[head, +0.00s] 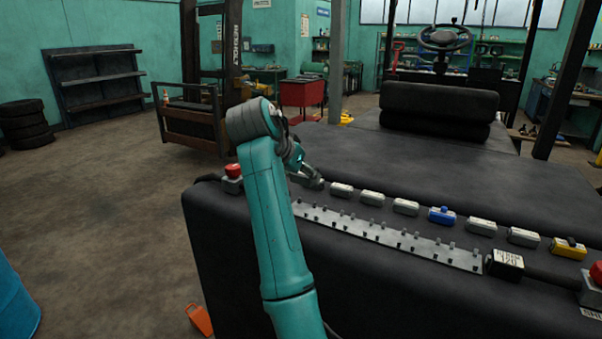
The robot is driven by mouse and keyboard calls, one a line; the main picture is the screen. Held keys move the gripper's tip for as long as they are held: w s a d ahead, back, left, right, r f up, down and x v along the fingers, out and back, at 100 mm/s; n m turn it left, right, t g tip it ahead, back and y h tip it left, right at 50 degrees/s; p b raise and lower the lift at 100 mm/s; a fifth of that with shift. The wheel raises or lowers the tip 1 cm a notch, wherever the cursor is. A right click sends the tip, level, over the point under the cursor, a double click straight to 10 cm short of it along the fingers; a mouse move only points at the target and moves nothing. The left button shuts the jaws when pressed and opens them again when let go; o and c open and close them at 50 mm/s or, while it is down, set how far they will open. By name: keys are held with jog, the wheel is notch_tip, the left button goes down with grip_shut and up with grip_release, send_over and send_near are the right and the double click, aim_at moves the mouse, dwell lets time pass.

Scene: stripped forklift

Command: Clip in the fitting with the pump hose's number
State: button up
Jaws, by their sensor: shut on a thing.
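My gripper (316,184) is at the left end of a row of small fittings on the dark forklift body. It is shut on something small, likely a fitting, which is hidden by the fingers. Right of it stand a pale fitting (341,190), a second (373,198) and a third (405,206). Further right are a blue fitting (441,214), two more pale ones (482,226) and a yellow one (569,248). Their numbers are too small to read. A grey clip rail (385,236) with paired pegs runs in front, empty. A black-and-white label block (505,262) stands at its right end.
A red button (233,172) is at the body's left corner, another (597,272) at the right edge. The seat (437,105) and steering wheel (444,38) are behind. Open floor lies left, with an orange object (199,319) and a blue drum (15,300).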

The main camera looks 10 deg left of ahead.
jog(key=shift+f, duration=2.4)
jog(key=shift+s+f, duration=0.1)
jog(key=shift+f, duration=0.7)
jog(key=shift+a+r, duration=0.2)
jog(key=shift+r, duration=0.8)
jog(key=shift+d+r, duration=0.2)
jog(key=shift+r, duration=1.4)
